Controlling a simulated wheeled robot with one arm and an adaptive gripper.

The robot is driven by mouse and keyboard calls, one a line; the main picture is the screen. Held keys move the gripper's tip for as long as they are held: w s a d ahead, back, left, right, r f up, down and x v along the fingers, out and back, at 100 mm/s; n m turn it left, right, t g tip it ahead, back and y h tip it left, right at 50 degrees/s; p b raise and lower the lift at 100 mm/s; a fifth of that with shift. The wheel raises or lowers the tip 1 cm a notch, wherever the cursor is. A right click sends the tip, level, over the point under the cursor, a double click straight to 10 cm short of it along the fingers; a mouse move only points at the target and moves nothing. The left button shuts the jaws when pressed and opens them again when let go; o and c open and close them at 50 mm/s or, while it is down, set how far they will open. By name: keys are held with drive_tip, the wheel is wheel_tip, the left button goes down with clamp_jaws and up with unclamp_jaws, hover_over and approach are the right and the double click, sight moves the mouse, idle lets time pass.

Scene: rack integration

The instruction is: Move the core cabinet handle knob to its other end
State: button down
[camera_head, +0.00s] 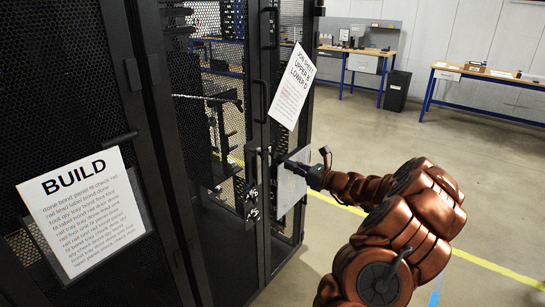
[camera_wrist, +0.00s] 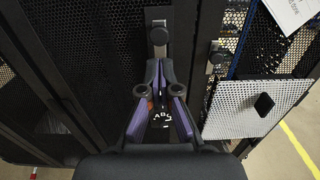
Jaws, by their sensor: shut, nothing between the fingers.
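My gripper (camera_wrist: 158,66) is shut and empty, with its purple-sided fingers together. A similar knob (camera_wrist: 217,56) sits to the right on the adjoining mesh door. In the head view my gripper (camera_head: 284,165) reaches left to the black cabinet's (camera_head: 172,130) door edge, by the latch hardware (camera_head: 252,195). Which knob belongs to the core cabinet is not clear.
A pale perforated panel with a black knob (camera_wrist: 264,104) is close to my gripper's right. A BUILD sign (camera_head: 85,210) and a tilted job sheet (camera_head: 292,87) hang on the cabinet doors. Workbenches (camera_head: 480,85) and a black bin (camera_head: 397,90) stand behind. Floor at right is clear.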

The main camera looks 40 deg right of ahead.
sight(266, 156)
drive_tip(key=p+x, duration=0.2)
drive_tip(key=x, duration=0.6)
drive_tip(key=shift+s+a, duration=0.1)
